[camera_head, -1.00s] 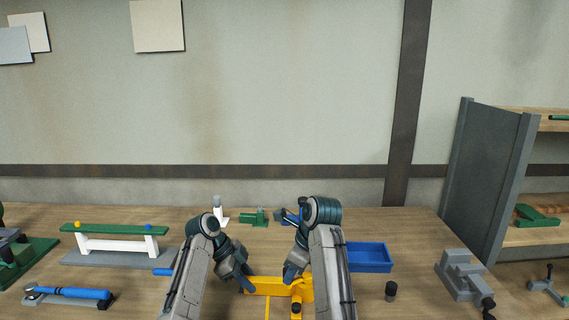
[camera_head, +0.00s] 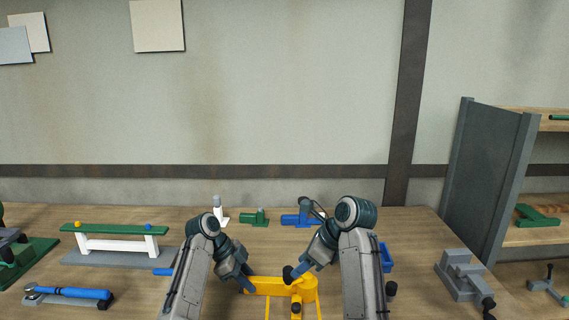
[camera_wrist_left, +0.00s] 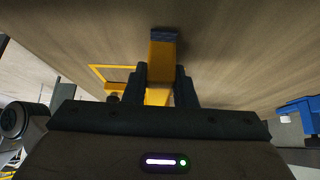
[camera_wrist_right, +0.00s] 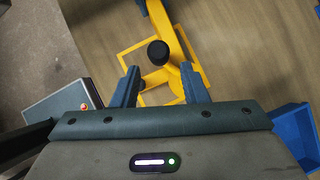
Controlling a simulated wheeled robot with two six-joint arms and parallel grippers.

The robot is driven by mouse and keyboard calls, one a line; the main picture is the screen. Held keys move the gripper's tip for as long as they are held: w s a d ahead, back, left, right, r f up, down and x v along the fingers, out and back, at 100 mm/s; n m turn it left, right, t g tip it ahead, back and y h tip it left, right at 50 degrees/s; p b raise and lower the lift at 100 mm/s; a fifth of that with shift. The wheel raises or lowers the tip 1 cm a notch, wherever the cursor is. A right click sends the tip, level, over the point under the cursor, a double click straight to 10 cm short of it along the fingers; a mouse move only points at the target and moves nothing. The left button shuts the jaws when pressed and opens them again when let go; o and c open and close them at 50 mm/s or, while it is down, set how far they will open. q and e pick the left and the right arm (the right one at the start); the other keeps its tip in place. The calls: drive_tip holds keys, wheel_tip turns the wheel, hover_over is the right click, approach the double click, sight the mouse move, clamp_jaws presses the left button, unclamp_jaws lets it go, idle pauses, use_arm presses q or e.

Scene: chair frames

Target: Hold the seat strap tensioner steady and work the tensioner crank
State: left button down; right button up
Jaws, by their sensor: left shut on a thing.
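The yellow strap tensioner (camera_head: 266,286) lies on the bench at front centre. My left gripper (camera_head: 247,284) is shut on its yellow bar; in the left wrist view the bar (camera_wrist_left: 161,70) runs between the fingers (camera_wrist_left: 160,78). My right gripper (camera_head: 292,277) is over the right end of the tensioner. In the right wrist view its fingers (camera_wrist_right: 160,70) are apart, with a round black knob (camera_wrist_right: 158,52) showing between and just beyond the tips. I cannot tell whether they touch it. Part of the tensioner is hidden behind the right gripper.
A blue tray (camera_head: 386,258) is mostly hidden behind my right arm. A grey vise-like block (camera_head: 460,278) stands at right. A green-topped bench frame (camera_head: 115,230) and a blue-handled tool (camera_head: 70,292) are at left. Green (camera_head: 253,217) and blue (camera_head: 296,220) fixtures stand at the back.

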drive_tip(key=shift+y, duration=0.3)
drive_tip(key=shift+x, duration=2.05)
drive_tip(key=shift+s+d+f, duration=0.15)
drive_tip(key=shift+d, duration=0.05)
drive_tip(key=c, duration=0.7)
drive_tip(key=d, duration=0.9)
drive_tip(key=shift+d, duration=0.35)
drive_tip(key=o, duration=0.4)
drive_tip(key=shift+w+d, duration=0.15)
drive_tip(key=shift+w, duration=0.45)
drive_tip(key=shift+w+d, duration=0.2)
drive_tip(key=shift+w, duration=0.35)
drive_tip(key=o, duration=0.5)
drive_tip(key=shift+s, duration=0.15)
